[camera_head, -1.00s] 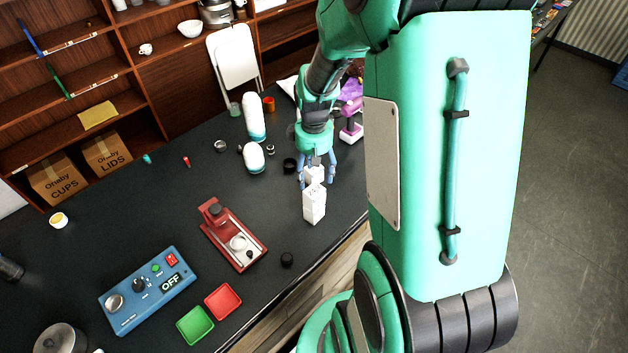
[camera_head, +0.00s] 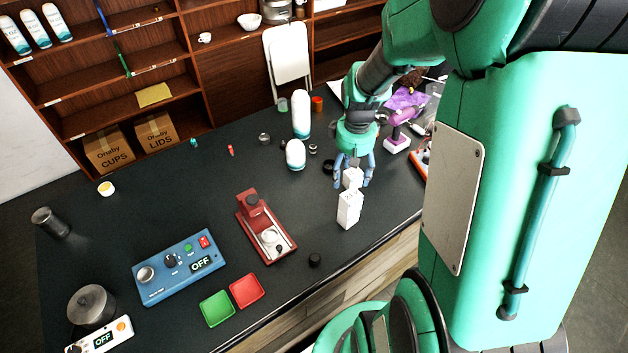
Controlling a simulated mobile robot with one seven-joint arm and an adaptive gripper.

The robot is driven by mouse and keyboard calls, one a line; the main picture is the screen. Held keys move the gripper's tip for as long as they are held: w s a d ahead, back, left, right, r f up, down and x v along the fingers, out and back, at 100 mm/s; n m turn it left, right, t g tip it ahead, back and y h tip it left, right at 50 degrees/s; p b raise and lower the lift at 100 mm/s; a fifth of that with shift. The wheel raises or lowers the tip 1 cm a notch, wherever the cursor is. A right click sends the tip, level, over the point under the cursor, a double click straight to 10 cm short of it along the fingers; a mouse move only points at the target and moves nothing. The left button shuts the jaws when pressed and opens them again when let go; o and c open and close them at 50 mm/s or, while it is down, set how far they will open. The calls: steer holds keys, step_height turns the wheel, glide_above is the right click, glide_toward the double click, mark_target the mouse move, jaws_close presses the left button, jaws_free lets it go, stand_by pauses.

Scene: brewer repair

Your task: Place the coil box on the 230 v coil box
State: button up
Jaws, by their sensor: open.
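A white box (camera_head: 349,211) with small dark marks stands upright near the counter's front edge. A smaller white box (camera_head: 352,177) shows just behind its top, partly between my fingers. I cannot tell whether the smaller box rests on the taller one or stands behind it. No label can be read, so I cannot tell which is the 230 V coil box. My gripper (camera_head: 353,183) points down, open, with its fingers on either side of the smaller box. Whether they touch it is too small to tell.
A red press-like device (camera_head: 266,230) and a black knob (camera_head: 315,260) are left of the boxes. A blue control box (camera_head: 180,267) reading OFF, a green tray (camera_head: 217,309) and a red tray (camera_head: 247,290) lie further left. White bottles (camera_head: 301,115) and a purple-and-white device (camera_head: 398,140) stand behind.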

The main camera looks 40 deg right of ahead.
steer(key=s+a+r+t, duration=0.2)
steer(key=a+r+t, duration=0.1)
steer(key=a+r, duration=1.15)
steer(key=s+a+r+t, duration=0.2)
steer(key=s+a+r, duration=0.7)
steer(key=a, duration=0.1)
steer(key=shift+s+a, duration=0.25)
steer(key=shift+s, duration=0.05)
steer(key=shift+f, duration=0.2)
step_height(320, 180, down, 11)
steer(key=b, duration=1.1)
